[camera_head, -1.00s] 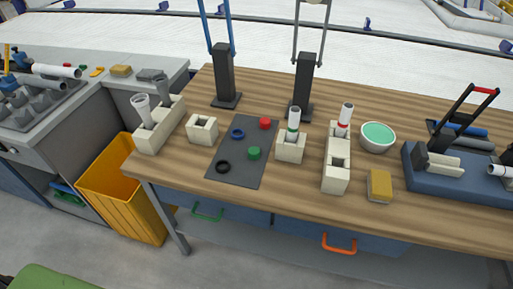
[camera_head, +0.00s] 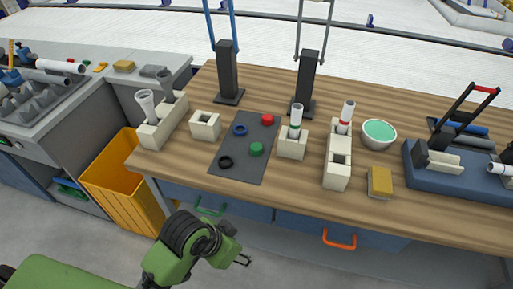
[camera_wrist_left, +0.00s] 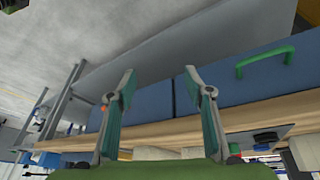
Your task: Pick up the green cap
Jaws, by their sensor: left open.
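The green cap (camera_head: 256,149) lies on the dark grey mat (camera_head: 240,170) on the wooden table, in its right part. A red cap (camera_head: 267,119), a blue ring (camera_head: 240,129) and a black ring (camera_head: 225,162) lie apart from it on the same mat. My left gripper (camera_head: 245,260) is in front of the table and below its front edge, well short of the green cap. In the left wrist view my left gripper (camera_wrist_left: 160,76) is open, with nothing between its fingers. I cannot make out the green cap in that view. My right gripper is not in view.
Cream blocks stand on both sides of the mat, including one holding a white pipe (camera_head: 296,116) close to its right. A bowl (camera_head: 379,134) and a yellow sponge (camera_head: 380,181) are further right. Drawers with a green handle (camera_head: 211,209) are below the table edge.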

